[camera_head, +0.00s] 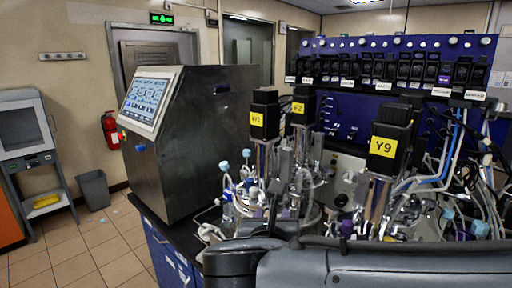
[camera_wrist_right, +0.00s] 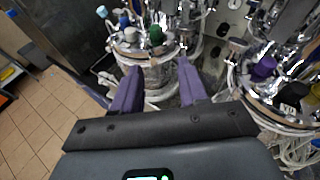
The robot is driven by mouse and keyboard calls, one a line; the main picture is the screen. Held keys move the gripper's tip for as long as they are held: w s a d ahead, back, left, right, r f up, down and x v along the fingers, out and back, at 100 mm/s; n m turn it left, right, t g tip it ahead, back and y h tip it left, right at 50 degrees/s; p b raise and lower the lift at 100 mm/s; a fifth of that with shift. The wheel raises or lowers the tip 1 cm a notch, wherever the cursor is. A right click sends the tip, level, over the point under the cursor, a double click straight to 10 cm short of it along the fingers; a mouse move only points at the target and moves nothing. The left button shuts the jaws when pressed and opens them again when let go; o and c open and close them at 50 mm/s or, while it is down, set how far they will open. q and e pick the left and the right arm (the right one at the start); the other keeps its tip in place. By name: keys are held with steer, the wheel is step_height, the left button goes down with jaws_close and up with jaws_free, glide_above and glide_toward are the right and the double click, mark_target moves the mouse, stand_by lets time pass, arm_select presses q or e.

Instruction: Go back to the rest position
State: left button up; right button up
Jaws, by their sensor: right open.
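My right gripper (camera_wrist_right: 157,80) is open in the right wrist view, with its two purple fingers spread apart. Nothing is held between the fingers. Beyond them stands a bioreactor vessel (camera_wrist_right: 150,70) with a metal lid, ports and tubing; I cannot tell how far the fingertips are from it. In the head view my grey arm lies across the bottom right, in front of the bioreactors, and the right gripper's fingers cannot be made out there. My left gripper is not in view.
A steel control cabinet with a screen (camera_head: 150,97) stands left of the bioreactors. Motors with yellow labels, such as Y9 (camera_head: 384,147), rise above them, with many loose tubes around. A blue panel (camera_head: 345,118) is behind.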

steer(key=s+a+f+n+g+y, duration=0.1)
steer(key=s+a+f+g+y, duration=0.1)
steer(key=s+a+f+y, duration=0.45)
steer(key=s+a+f+g+y, duration=0.1)
steer(key=s+a+f+g, duration=0.25)
steer(key=a+f, duration=0.7)
steer(key=s+a+r+m+g+y, duration=0.2)
steer(key=s+a+m+y, duration=0.6)
steer(key=s, duration=0.6)
steer(key=w+d+m+t+h, duration=0.35)
steer(key=d+m, duration=0.25)
steer(key=m, duration=0.2)
steer(key=w+d+f+m+h, duration=0.35)
steer(key=d+f+m, duration=0.75)
steer(key=d, duration=0.4)
steer(key=s+d+f+m+g+h, duration=0.35)
steer(key=s+d+f, duration=0.35)
steer(key=d+f, duration=0.3)
steer(key=s+d+f+m+g+h, duration=0.35)
steer(key=s+d+f, duration=0.45)
steer(key=d, duration=0.4)
step_height(320, 180, up, 33)
steer(key=p, duration=3.3)
steer(key=shift+s+d+m+y, duration=0.3)
steer(key=shift+s+y, duration=0.05)
steer(key=shift+s, duration=0.05)
